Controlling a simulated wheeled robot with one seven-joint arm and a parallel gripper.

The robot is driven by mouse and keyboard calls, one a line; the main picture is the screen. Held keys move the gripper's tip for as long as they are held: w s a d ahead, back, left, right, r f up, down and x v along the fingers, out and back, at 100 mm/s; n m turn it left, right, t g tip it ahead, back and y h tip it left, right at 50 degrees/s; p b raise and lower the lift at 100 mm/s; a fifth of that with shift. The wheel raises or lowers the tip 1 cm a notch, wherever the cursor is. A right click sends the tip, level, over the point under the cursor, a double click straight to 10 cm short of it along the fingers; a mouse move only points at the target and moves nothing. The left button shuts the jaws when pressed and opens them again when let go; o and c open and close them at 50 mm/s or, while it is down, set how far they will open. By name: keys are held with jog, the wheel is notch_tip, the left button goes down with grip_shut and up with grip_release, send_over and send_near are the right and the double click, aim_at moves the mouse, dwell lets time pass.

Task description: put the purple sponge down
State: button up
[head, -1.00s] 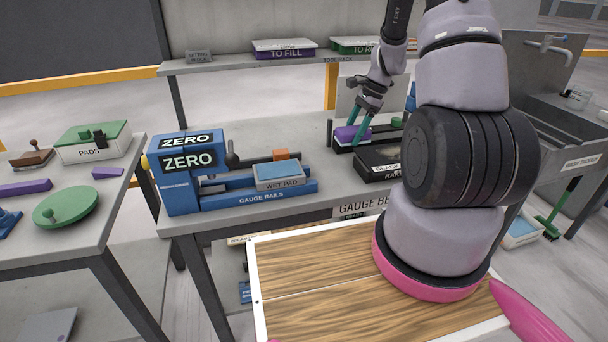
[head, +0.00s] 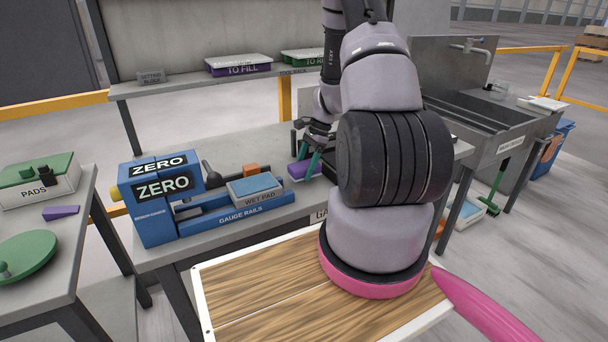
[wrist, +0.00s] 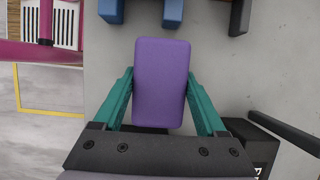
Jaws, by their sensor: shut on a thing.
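The purple sponge (wrist: 160,82) is a rounded block between the two teal fingers of my gripper (wrist: 159,100) in the wrist view. The fingers press on its long sides, and its far end sticks out past the fingertips. In the head view the sponge (head: 303,170) hangs from my gripper (head: 307,160) over the grey bench (head: 235,150), just right of the blue gauge rails (head: 240,210). I cannot tell whether its underside touches the bench. My arm hides part of the bench behind it.
The wet pad (head: 255,187) sits on the gauge rails, with an orange block (head: 250,170) behind. The blue ZERO block (head: 165,198) stands at their left end. Bare bench lies around the sponge in the wrist view.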

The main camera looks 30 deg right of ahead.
jog(key=shift+f, duration=1.25)
jog(key=shift+s+f, duration=0.1)
jog(key=shift+f, duration=0.25)
